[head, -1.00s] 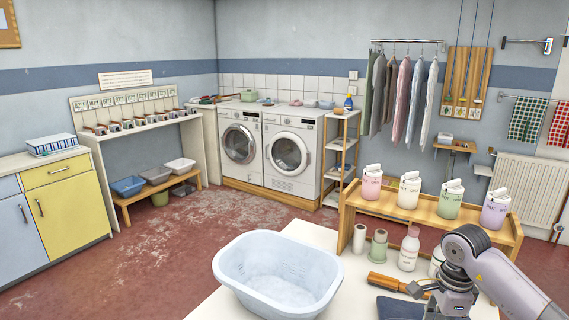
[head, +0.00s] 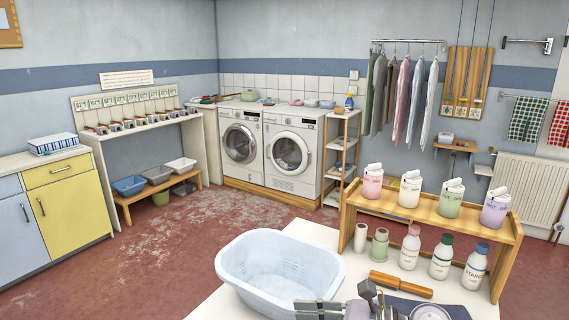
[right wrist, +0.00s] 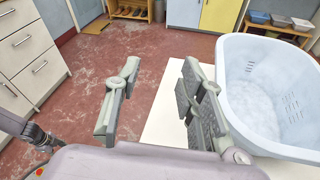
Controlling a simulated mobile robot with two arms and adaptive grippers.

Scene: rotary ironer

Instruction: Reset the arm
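My right arm shows at the bottom edge of the head view, with its gripper (head: 320,310) low in front of the pale blue basin (head: 280,270). In the right wrist view the two fingers of my right gripper (right wrist: 155,98) stand wide apart with nothing between them, over the red floor and the white table's edge. The basin (right wrist: 265,85) is just right of the right-hand finger; I cannot tell if they touch. My left gripper is not clearly in view.
The white table (head: 225,300) holds a wooden-handled tool (head: 401,284), a dark flat pad (head: 440,309) and several bottles (head: 440,257). A wooden shelf (head: 430,223) with several pouches stands behind. Drawers (right wrist: 28,50) stand at left in the wrist view, with open floor between.

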